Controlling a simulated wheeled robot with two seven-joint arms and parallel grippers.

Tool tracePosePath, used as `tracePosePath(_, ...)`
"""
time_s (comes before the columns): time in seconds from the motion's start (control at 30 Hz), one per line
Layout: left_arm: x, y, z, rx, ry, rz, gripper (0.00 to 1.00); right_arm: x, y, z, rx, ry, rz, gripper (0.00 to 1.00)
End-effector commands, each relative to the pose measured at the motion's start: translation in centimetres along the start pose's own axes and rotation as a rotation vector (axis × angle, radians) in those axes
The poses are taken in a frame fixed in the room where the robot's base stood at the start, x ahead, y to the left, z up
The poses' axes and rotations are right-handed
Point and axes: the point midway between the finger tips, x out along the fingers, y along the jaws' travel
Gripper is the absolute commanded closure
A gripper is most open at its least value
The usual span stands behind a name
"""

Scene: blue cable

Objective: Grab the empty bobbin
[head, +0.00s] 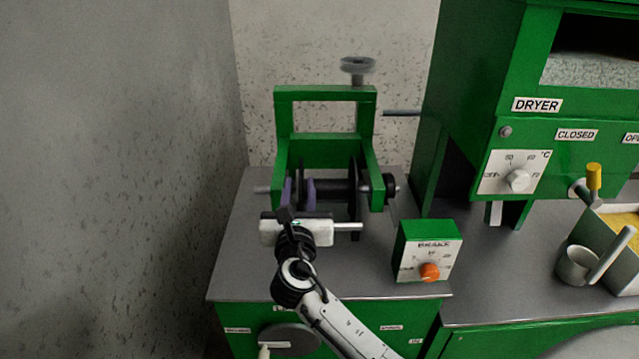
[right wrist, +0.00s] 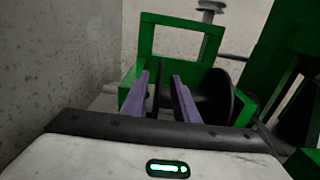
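The black bobbin (head: 334,188) sits across the green stand on the grey bench in the head view, with a dark round flange near each end. It also shows in the right wrist view (right wrist: 212,95), partly behind my fingers. My right gripper (head: 299,192) is in front of the bobbin's left end. Its two purple fingers are apart, pointing at the stand, and the left flange shows in the gap between them in the right wrist view (right wrist: 159,98). I cannot tell whether either finger touches it. My left gripper is not in view.
The green stand (head: 325,94) has a top bar and a grey knob (head: 358,65) above. A green brake box (head: 428,252) with an orange knob stands right of my gripper. The green dryer (head: 480,110) rises at the right. A grey wall (head: 110,150) closes the left.

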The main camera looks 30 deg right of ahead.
Motion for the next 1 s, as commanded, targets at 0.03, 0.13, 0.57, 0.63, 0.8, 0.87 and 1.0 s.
tracePosePath(0.03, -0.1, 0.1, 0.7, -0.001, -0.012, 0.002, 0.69, 0.9, 0.0, 0.1, 0.0, -0.002, -0.001, 0.73)
tracePosePath(0.13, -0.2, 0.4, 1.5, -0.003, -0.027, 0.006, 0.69, 2.1, 0.0, 0.0, -0.001, -0.001, 0.0, 0.73)
tracePosePath(0.57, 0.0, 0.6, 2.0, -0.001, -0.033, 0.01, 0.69, 7.1, 0.2, -0.2, 0.001, -0.001, -0.001, 0.73)
tracePosePath(0.63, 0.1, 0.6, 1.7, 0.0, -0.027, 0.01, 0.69, 7.7, 0.2, -0.1, 0.002, -0.001, 0.001, 0.73)
tracePosePath(0.8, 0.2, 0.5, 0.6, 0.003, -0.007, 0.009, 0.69, 8.1, 0.2, -0.2, 0.002, 0.001, 0.001, 0.73)
tracePosePath(0.87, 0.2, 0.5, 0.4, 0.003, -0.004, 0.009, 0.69, 8.1, 0.2, -0.2, 0.002, 0.001, 0.001, 0.73)
tracePosePath(1.0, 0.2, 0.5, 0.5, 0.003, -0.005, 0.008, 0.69, 8.1, 0.2, -0.2, 0.002, 0.0, 0.001, 0.88)
